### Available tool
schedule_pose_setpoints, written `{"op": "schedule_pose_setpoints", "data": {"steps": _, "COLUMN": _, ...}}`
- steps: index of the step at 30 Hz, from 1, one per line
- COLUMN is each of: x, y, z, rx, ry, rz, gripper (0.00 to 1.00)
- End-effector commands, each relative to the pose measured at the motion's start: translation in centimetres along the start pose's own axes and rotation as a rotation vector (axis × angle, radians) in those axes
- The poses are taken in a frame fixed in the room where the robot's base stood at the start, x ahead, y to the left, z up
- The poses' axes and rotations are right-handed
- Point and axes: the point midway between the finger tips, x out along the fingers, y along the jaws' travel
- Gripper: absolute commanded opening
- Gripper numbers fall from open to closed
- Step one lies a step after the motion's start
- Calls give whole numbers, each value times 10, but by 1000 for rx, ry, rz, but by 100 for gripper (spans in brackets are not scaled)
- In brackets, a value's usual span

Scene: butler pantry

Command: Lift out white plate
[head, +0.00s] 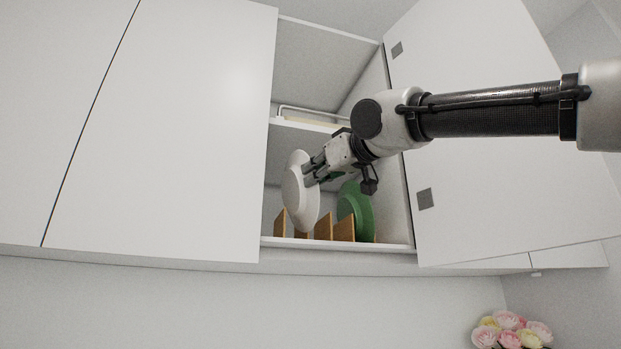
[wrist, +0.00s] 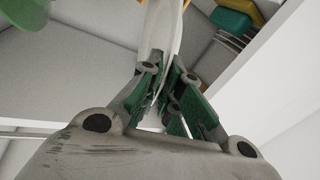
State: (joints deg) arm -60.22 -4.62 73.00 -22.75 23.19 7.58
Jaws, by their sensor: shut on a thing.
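The white plate (head: 298,195) stands on edge at the front of the open cabinet's lower shelf, by the wooden rack (head: 323,226). My gripper (head: 312,172) reaches in from the right and is shut on the plate's rim. In the wrist view the plate (wrist: 160,30) rises between the fingers (wrist: 163,88), edge-on. Whether the plate's bottom edge touches the rack or is clear of it, I cannot tell. A green plate (head: 358,208) stands in the rack to the right, and part of it shows at the wrist view's top left (wrist: 25,12).
The cabinet door (head: 500,190) stands open on the right, beneath my arm. A closed door (head: 190,120) borders the opening on the left. The upper shelf (head: 310,124) is above the plates. In the wrist view, stacked dishes (wrist: 232,38) and yellow and green items (wrist: 232,20) are at the top right.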

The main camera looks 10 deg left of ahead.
Motion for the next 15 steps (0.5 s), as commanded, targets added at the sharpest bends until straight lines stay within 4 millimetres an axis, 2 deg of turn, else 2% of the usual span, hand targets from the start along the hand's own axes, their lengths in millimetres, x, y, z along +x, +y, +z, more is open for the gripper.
{"op": "schedule_pose_setpoints", "data": {"steps": 15, "x": -44, "y": -15, "z": -4, "rx": -1, "ry": 2, "rz": -1, "gripper": 0}}
